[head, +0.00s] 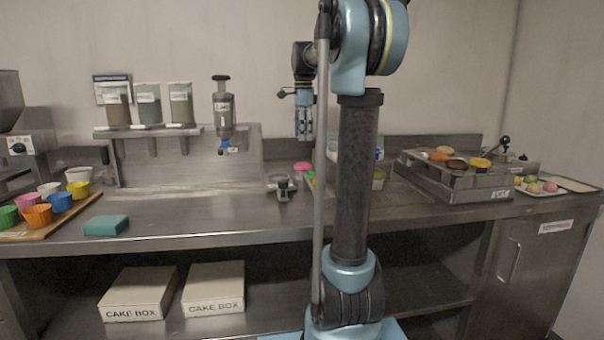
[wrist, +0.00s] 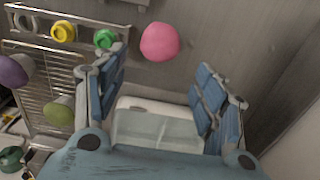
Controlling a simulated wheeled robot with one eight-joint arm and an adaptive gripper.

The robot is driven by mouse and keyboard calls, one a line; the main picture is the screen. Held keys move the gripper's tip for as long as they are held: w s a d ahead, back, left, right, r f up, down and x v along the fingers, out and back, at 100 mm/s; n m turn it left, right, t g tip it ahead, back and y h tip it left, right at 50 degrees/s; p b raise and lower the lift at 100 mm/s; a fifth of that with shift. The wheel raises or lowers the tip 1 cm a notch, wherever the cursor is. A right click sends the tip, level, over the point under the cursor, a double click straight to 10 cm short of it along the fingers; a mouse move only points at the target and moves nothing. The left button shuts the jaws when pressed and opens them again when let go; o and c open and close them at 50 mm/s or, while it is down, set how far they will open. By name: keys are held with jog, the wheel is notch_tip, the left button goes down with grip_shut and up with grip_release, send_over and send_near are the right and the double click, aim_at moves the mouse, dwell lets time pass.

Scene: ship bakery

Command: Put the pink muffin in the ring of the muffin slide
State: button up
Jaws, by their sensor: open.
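The pink muffin (wrist: 160,42) rests on the steel counter in the wrist view, beyond my fingertips. In the head view it is a small pink dome (head: 303,166) at the back of the counter. My gripper (wrist: 163,82) is open and empty, with blue fingers spread. In the head view my gripper (head: 304,130) hangs pointing down, above the counter and the pink muffin. A metal strip (wrist: 85,38) at the wrist view's top left carries a yellow and a green round piece, with a ring-like opening at its left end. I cannot tell surely whether it is the muffin slide.
A pale container (wrist: 150,128) lies below my fingers in the wrist view. A wire rack (wrist: 35,90) with purple and green pieces is at left. In the head view, a teal block (head: 106,225) and colored cups stand left; a metal stand (head: 455,180) with pastries stands right.

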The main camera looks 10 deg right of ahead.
aim_at(303, 168)
notch_tip(303, 168, down, 14)
jog(key=shift+w+r, duration=0.1)
dwell(0.6)
jog(key=shift+c, duration=0.5)
jog(key=c, duration=0.5)
